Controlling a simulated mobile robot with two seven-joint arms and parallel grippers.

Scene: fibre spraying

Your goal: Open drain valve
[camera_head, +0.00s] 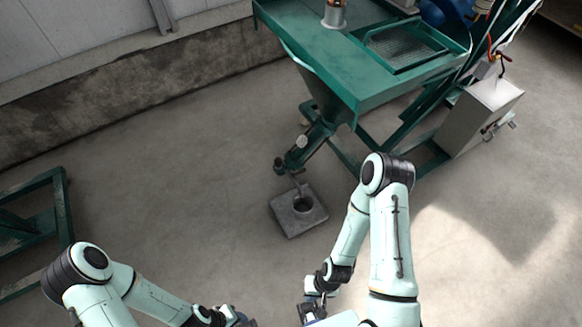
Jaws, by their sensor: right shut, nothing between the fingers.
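The drain valve (290,164) sits at the lower end of a green pipe (318,138) that slopes down from the green machine's hopper. A pale round part (301,142) shows at the pipe. Whether the valve is open or closed is too small to tell. Below it, a square grey drain block (291,220) with a round hole lies on the floor. My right gripper (309,312) is low in the picture, apart from the valve and block, shut and empty. My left gripper (240,319) is at the bottom edge, partly cut off; its fingers cannot be made out.
The green machine (385,76) stands at the top, with a grey box (478,115) on its right. A green frame (40,215) stands at the left edge. A low concrete wall (150,82) runs along the back. The floor between is clear.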

